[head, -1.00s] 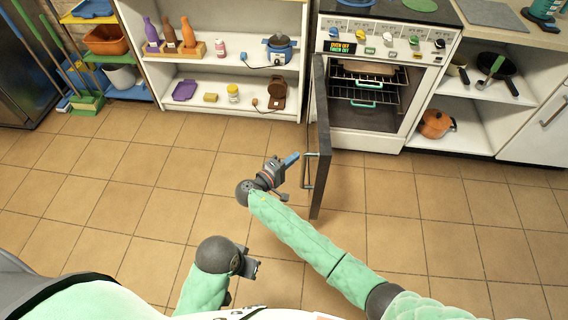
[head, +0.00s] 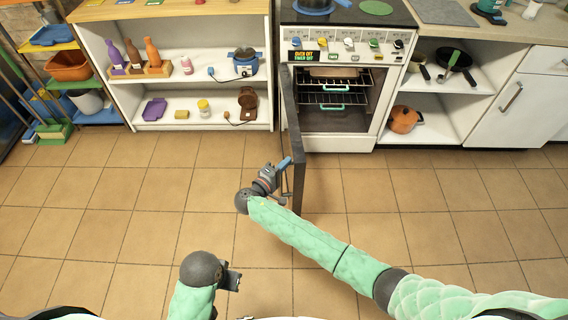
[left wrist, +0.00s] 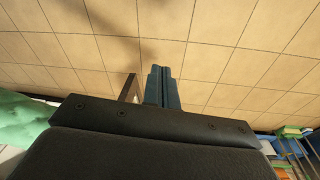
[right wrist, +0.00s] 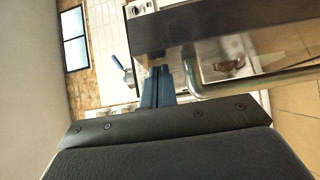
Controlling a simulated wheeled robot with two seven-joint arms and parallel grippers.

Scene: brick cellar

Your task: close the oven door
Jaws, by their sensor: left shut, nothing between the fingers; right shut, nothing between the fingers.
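The oven (head: 345,140) stands at the back with its cavity and racks exposed. Its dark door (head: 298,160) is hinged on the left and stands wide open, sticking out towards me. The bar handle (head: 286,182) is on the door's left, outer face and also shows in the right wrist view (right wrist: 196,80). My right gripper (head: 288,163) is shut and empty, close beside the handle at the door's outer face; I cannot tell whether it touches. My left gripper (head: 236,280) is low and near my body, shut and empty, with its fingers (left wrist: 163,85) over bare floor.
A white shelf unit (head: 200,90) with bottles and small appliances stands left of the oven. An open cabinet (head: 440,120) with an orange pot (head: 404,120) is on the right. The tiled floor around the door is clear.

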